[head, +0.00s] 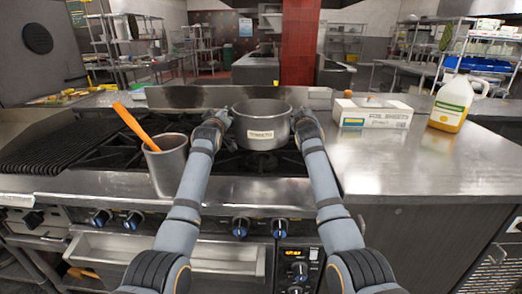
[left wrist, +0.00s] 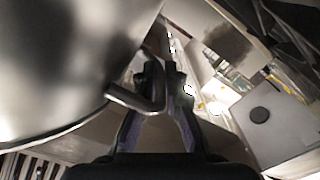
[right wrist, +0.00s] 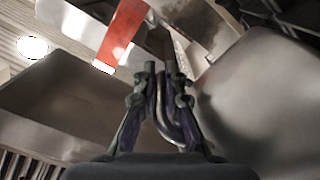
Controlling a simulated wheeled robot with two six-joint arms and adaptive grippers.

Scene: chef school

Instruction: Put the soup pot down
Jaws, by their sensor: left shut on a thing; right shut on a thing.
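The soup pot (head: 262,127) is a metal pot with a label on its front, held between my two grippers over the stove in the head view. My left gripper (head: 216,120) is shut on the pot's left handle (left wrist: 150,98), seen up close in the left wrist view. My right gripper (head: 301,119) is shut on the right handle (right wrist: 166,118), seen in the right wrist view. The pot looks upright. I cannot tell whether its bottom touches the burner grate; the underside is hidden.
The stove (head: 110,152) has black grates and a griddle at left. A metal container (head: 167,165) with an orange utensil (head: 136,127) stands left of my left arm. A foil sheets box (head: 373,113) and a jug (head: 452,103) stand on the right counter (head: 400,160).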

